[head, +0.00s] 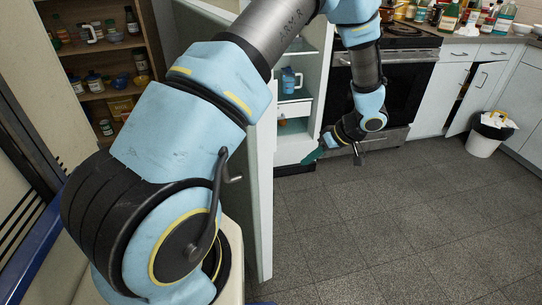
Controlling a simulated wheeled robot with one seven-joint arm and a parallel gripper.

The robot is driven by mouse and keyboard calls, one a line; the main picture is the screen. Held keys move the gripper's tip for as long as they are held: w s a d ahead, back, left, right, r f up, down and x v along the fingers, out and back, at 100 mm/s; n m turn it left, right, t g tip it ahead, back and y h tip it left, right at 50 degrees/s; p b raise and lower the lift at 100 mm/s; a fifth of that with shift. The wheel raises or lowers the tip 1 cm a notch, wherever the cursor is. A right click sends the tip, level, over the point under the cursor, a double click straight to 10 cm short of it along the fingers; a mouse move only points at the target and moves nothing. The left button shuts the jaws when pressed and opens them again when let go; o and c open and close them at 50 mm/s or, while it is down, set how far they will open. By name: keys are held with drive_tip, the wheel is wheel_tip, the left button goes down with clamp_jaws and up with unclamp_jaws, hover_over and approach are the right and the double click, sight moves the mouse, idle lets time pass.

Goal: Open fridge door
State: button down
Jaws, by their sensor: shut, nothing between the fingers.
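The fridge (294,150) is a white cabinet left of the oven, and its inside shows. Its white door (262,215) stands swung open towards me, seen nearly edge-on, with my arm crossing in front of its upper part. A blue jug (289,81) stands on a fridge shelf, with a small orange item lower down. My gripper (314,155) is shut and empty, low at the front right of the fridge opening. Whether it touches the fridge is too small to tell.
Open wooden shelves (103,62) with jars and jugs stand at the left. A black-fronted oven (402,88) is right of the fridge. A white bin (488,138) stands by white cabinets, one with its door ajar. The grey tiled floor (400,225) is clear at the front right.

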drive_tip(key=s+a+f+g+p, duration=0.1)
drive_tip(key=a+f+p, duration=0.3)
drive_tip(key=a+f, duration=0.4)
drive_tip(key=shift+s+a+y+p, duration=0.3)
drive_tip(key=shift+s+a+y, duration=0.1)
drive_tip(key=shift+a, duration=0.2)
drive_tip(key=shift+f, duration=0.1)
